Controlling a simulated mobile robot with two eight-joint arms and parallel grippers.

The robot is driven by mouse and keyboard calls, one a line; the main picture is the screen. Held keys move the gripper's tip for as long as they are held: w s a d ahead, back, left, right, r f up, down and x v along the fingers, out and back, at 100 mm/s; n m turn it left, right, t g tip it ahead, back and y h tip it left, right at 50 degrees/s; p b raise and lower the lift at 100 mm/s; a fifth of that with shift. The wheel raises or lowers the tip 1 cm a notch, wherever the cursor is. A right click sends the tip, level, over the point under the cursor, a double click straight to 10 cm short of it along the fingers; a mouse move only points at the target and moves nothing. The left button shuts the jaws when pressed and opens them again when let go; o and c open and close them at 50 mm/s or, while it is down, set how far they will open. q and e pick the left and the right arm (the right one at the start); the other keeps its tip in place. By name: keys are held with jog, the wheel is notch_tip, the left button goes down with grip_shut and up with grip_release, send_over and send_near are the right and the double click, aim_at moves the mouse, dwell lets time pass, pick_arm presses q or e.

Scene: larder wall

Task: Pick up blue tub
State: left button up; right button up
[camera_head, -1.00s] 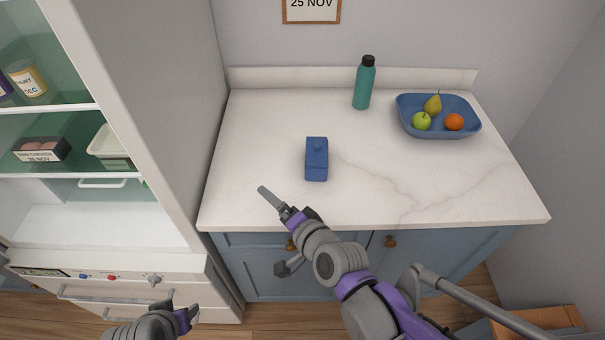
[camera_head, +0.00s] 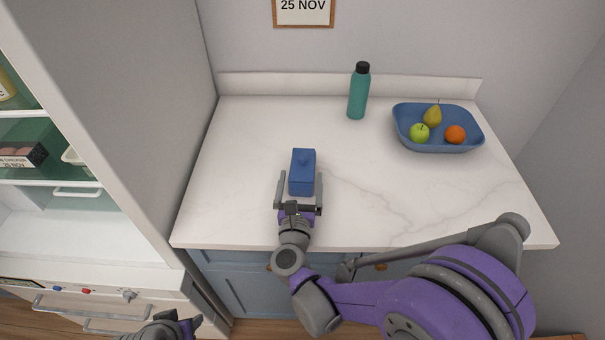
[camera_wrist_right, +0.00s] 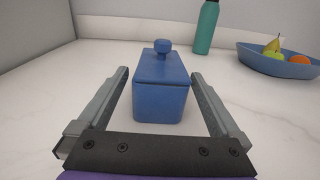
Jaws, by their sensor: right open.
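The blue tub (camera_head: 302,172), a small lidded box with a knob on top, stands upright on the white marble counter (camera_head: 232,150). My right gripper (camera_head: 299,180) is open at the tub's near end, with one finger on each side of it. In the right wrist view the tub (camera_wrist_right: 160,88) sits between the two spread fingers (camera_wrist_right: 161,85), and gaps show on both sides. My left gripper (camera_head: 182,322) is at the bottom left edge, low in front of the fridge; its fingers are only partly visible.
A teal bottle (camera_head: 357,95) with a black cap stands behind the tub to the right. A blue bowl (camera_head: 437,146) with a pear, a green apple and an orange is at the right. An open fridge (camera_head: 110,150) is on the left. The counter around the tub is clear.

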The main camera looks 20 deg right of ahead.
aim_at(303, 166)
jog(key=x, duration=0.5)
jog(key=shift+w+d+f+p, duration=0.1)
jog(key=shift+w+f+p, duration=0.05)
jog(key=shift+w+p, duration=0.2)
jog(key=shift+s, duration=0.2)
jog(key=shift+c, duration=0.9)
grip_shut()
